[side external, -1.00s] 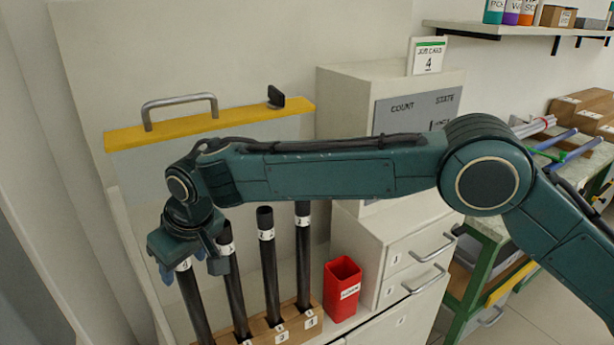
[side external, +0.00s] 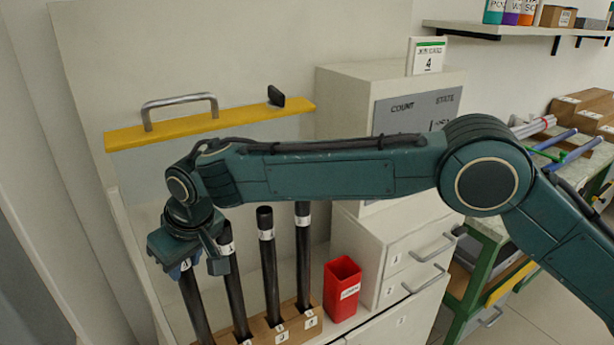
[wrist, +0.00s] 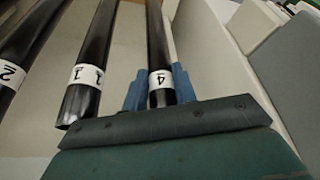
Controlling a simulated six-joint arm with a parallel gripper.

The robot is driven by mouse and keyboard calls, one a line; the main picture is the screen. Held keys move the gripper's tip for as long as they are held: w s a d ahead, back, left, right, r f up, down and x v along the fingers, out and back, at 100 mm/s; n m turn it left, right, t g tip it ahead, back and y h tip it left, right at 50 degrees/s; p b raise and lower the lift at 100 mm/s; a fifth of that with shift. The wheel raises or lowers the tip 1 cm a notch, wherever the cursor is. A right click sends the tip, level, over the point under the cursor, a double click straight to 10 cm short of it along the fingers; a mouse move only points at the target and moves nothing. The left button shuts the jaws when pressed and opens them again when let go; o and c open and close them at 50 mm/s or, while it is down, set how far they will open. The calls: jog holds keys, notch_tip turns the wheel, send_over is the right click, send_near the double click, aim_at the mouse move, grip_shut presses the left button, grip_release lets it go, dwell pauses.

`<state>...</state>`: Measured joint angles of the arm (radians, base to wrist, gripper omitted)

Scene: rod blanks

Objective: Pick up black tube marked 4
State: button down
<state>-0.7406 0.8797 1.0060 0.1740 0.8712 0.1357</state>
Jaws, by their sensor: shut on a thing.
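The black tube marked 4 (wrist: 158,45) stands between the two blue fingers of my gripper (wrist: 159,88) in the wrist view, its white label near the fingertips. In the side view my gripper (side external: 188,264) is at the top of the leftmost black tube (side external: 195,308), shut on it. The gripper hides that tube's top end. The tube stands nearly upright; its lower end is out of the side view, so I cannot tell whether it is seated.
Several other black tubes (side external: 268,265) stand beside it in a wooden rack (side external: 313,322), one close by the gripper. A red bin (side external: 342,290) stands right of the rack, next to white drawers (side external: 415,262). A yellow ledge with a handle (side external: 210,124) is behind. A card reading 4 (side external: 427,57) stands on the cabinet.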

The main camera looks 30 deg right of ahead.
jog(key=shift+r, duration=0.15)
jog(key=shift+r, duration=5.9)
jog(key=s+d, duration=0.4)
jog(key=s, duration=0.4)
jog(key=s+d, duration=0.3)
jog(key=s, duration=0.5)
jog(key=shift+s+d, duration=0.15)
jog(key=shift+d, duration=0.2)
